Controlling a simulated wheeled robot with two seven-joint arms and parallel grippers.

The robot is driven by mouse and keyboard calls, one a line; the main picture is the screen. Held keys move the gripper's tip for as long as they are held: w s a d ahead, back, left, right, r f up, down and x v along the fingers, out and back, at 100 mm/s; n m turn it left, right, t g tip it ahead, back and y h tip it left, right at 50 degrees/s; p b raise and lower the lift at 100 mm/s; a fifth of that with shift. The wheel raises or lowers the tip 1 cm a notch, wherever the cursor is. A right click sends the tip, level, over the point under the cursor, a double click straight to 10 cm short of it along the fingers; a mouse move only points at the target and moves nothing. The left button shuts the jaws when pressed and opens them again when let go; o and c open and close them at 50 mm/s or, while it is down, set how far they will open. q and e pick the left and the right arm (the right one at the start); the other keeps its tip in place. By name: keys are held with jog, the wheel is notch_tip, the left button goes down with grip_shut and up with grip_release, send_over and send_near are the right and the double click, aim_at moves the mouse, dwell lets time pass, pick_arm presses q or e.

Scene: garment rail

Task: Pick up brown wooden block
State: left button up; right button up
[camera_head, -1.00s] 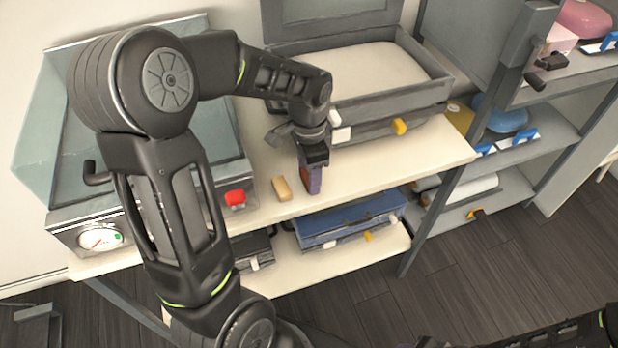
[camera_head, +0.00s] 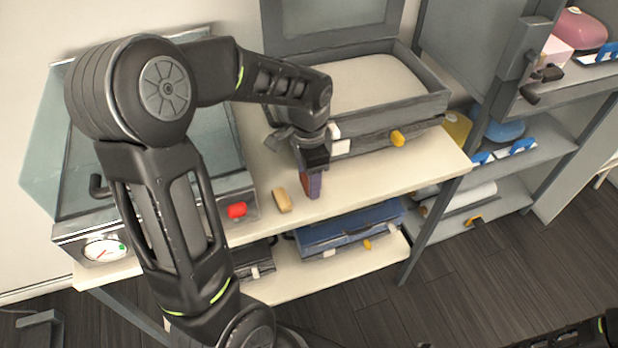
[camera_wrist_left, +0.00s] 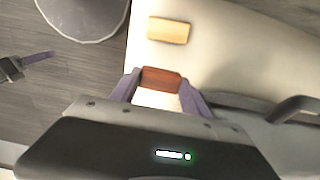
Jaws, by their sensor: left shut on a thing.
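A reddish-brown block (camera_wrist_left: 161,78) sits between the two purple fingers of my left gripper (camera_wrist_left: 161,92) in the left wrist view. The gripper is shut on it. In the head view my left gripper (camera_head: 313,186) points down over the light shelf top, with a brown side of the block (camera_head: 304,181) showing beside a purple finger. I cannot tell whether the block touches the shelf. A tan block (camera_head: 282,200) lies on the shelf just left of the gripper; it also shows in the left wrist view (camera_wrist_left: 169,31). A purple finger, probably of my right gripper (camera_wrist_left: 38,57), shows at the left wrist view's edge.
A grey open case (camera_head: 440,103) with a pale filling stands behind the gripper. A glass-sided box with a red knob (camera_head: 237,210) and a dial (camera_head: 105,249) is at the left. The shelf top (camera_head: 400,160) is clear to the right. A blue case (camera_head: 345,231) lies below.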

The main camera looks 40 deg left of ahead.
pick_arm(q)
notch_tip(320, 180, up, 15)
jog(key=p, duration=0.8)
jog(key=shift+r, duration=0.15)
